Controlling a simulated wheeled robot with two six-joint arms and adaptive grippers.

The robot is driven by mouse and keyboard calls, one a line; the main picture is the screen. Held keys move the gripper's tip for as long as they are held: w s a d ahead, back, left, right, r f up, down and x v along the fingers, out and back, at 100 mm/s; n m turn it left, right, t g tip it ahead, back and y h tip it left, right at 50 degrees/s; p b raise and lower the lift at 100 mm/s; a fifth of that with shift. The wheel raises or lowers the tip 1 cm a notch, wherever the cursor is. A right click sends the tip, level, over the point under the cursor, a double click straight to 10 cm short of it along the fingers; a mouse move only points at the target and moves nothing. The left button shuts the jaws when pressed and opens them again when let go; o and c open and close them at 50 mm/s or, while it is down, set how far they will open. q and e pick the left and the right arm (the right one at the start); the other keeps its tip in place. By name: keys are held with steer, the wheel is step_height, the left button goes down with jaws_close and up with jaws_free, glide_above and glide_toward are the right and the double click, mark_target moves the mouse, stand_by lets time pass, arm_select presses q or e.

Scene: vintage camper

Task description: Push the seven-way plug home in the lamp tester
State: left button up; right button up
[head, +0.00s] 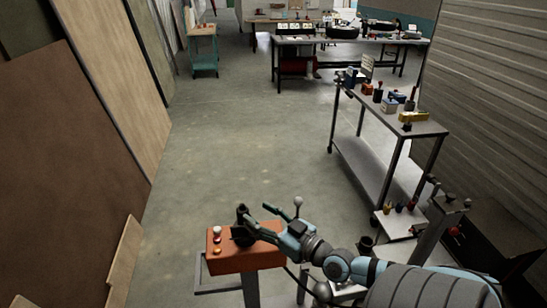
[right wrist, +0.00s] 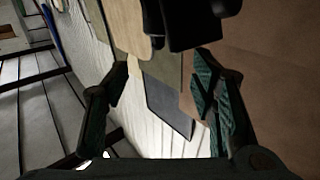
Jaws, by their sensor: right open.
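The lamp tester (head: 236,260), an orange box with small red, white and amber lamps on its left top, stands at the bottom of the head view. A black plug-like part (head: 242,238) sits at its top, partly hidden by my right gripper (head: 257,213). How deep it sits cannot be told. My right gripper reaches in from the right, open, its fingers over the tester's right part. In the right wrist view the open fingers (right wrist: 160,88) have nothing between them, and a black object (right wrist: 182,22) shows just beyond them. My left gripper is not in view.
A grey trolley (head: 362,160) with small tools stands to the right. A workbench (head: 340,42) is at the back, with a teal cart (head: 203,50) at back left. Brown panels (head: 70,150) lean along the left. The floor between is clear.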

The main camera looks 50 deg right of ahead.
steer(key=s, duration=0.5)
steer(key=shift+s+d, duration=0.2)
steer(key=shift+d, duration=0.15)
steer(key=shift+w+a, duration=0.1)
steer(key=shift+w, duration=0.05)
